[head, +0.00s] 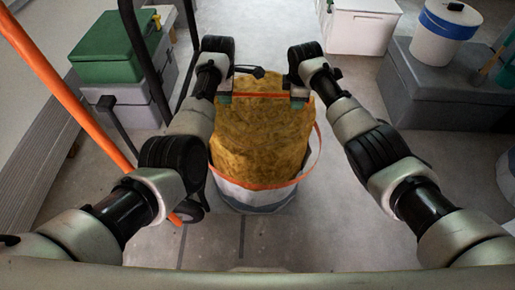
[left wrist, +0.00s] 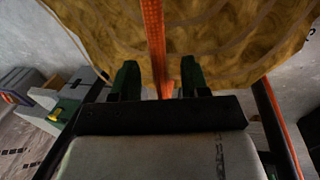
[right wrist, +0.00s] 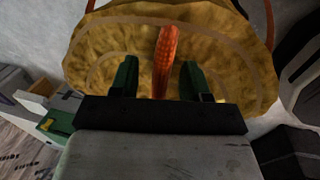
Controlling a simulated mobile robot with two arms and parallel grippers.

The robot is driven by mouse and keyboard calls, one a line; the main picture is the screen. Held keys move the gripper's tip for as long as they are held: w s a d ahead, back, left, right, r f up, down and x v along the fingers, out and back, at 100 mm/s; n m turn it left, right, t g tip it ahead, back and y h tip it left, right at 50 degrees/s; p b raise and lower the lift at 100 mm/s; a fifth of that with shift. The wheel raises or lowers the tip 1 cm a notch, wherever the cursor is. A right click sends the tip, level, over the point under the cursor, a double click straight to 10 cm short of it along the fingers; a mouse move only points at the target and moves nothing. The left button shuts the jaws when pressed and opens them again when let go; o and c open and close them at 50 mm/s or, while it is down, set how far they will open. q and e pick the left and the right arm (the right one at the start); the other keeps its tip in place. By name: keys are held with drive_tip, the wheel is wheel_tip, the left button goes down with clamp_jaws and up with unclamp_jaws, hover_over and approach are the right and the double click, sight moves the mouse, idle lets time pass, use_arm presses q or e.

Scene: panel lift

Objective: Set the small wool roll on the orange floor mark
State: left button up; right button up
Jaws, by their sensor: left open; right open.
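A yellow-brown wool roll (head: 258,140) stands upright in front of me in the head view, its lower part in a white and grey wrapping (head: 255,195) with an orange edge. An orange strap (head: 262,96) crosses its top. My left gripper (head: 226,98) is at the strap's left end and my right gripper (head: 298,97) at its right end. Both are open. In the left wrist view the strap lies between the fingers (left wrist: 158,82); in the right wrist view it also lies between the fingers (right wrist: 158,80). I see no orange floor mark; the roll and arms hide part of the floor.
An orange pole (head: 70,95) slants down at the left. A green-lidded box (head: 113,48) stands behind it on grey cases. At the right are a white box (head: 362,22) and a dark grey chest (head: 440,95) bearing a white and blue bucket (head: 447,32). Concrete floor behind the roll is clear.

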use_arm(q)
drive_tip(key=shift+w+f, duration=0.15)
drive_tip(key=shift+f, duration=0.7)
use_arm(e)
drive_tip(key=shift+w+f, duration=0.15)
drive_tip(key=shift+f, duration=0.7)
use_arm(q)
clamp_jaws()
use_arm(e)
clamp_jaws()
use_arm(q)
drive_tip(key=shift+w+r, duration=0.15)
drive_tip(key=shift+r, duration=0.1)
use_arm(e)
drive_tip(key=shift+w+r, duration=0.15)
drive_tip(key=shift+r, duration=0.1)
